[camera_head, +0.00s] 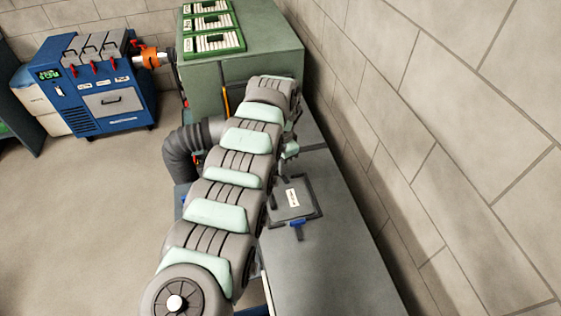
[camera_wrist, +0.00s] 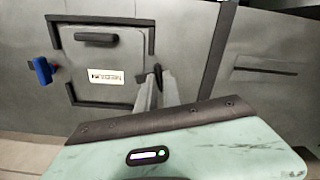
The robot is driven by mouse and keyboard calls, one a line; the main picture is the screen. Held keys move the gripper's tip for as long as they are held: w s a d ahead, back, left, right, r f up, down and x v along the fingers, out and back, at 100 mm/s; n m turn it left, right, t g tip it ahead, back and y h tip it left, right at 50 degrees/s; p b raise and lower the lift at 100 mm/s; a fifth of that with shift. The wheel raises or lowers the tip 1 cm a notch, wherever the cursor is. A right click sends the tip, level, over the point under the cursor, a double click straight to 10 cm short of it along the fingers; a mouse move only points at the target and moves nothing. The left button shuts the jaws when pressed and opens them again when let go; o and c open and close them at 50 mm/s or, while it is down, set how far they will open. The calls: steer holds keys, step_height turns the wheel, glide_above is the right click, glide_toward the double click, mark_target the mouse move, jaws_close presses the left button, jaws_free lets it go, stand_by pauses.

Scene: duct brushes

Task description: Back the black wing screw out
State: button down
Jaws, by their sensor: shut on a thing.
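The black wing screw (camera_wrist: 158,72) is at the right edge of a grey hatch cover (camera_wrist: 112,52) in the wrist view. My gripper (camera_wrist: 157,84) is shut on it, with its pale fingers reaching to it; they hide part of the screw. A blue wing screw (camera_wrist: 42,70) is on the opposite edge of the cover. In the head view the cover (camera_head: 290,200) lies on the grey duct top, with the blue wing screw (camera_head: 297,229) at its near edge. My arm hides the gripper and the black wing screw there.
The cover has a black handle (camera_wrist: 97,38), a white label (camera_wrist: 106,77) and black corner rails. A block wall (camera_head: 440,120) runs close on the right. A green-grey cabinet (camera_head: 265,60) stands at the back. A blue machine (camera_head: 95,85) stands far left. The floor on the left is clear.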

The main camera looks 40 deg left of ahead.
steer(key=n+p, duration=0.1)
steer(key=n, duration=0.1)
steer(key=n+p, duration=0.1)
steer(key=shift+r+n, duration=0.2)
steer(key=shift+n, duration=0.2)
steer(key=n, duration=0.3)
steer(key=shift+w+f+n, duration=0.1)
steer(key=shift+n, duration=0.2)
steer(key=n, duration=0.4)
steer(key=shift+f+n, duration=0.1)
steer(key=shift+n, duration=0.2)
steer(key=n+b, duration=0.1)
steer(key=n, duration=0.2)
steer(key=shift+f+n+b, duration=0.15)
steer(key=shift+n+b, duration=0.15)
steer(key=n+b, duration=0.3)
steer(key=n, duration=0.1)
steer(key=shift+n, duration=0.3)
steer(key=n+b, duration=0.2)
steer(key=n, duration=0.1)
steer(key=shift+n, duration=0.3)
steer(key=n+b, duration=0.1)
steer(key=n, duration=0.3)
steer(key=shift+n+b, duration=0.35)
steer(key=shift+n, duration=1.55)
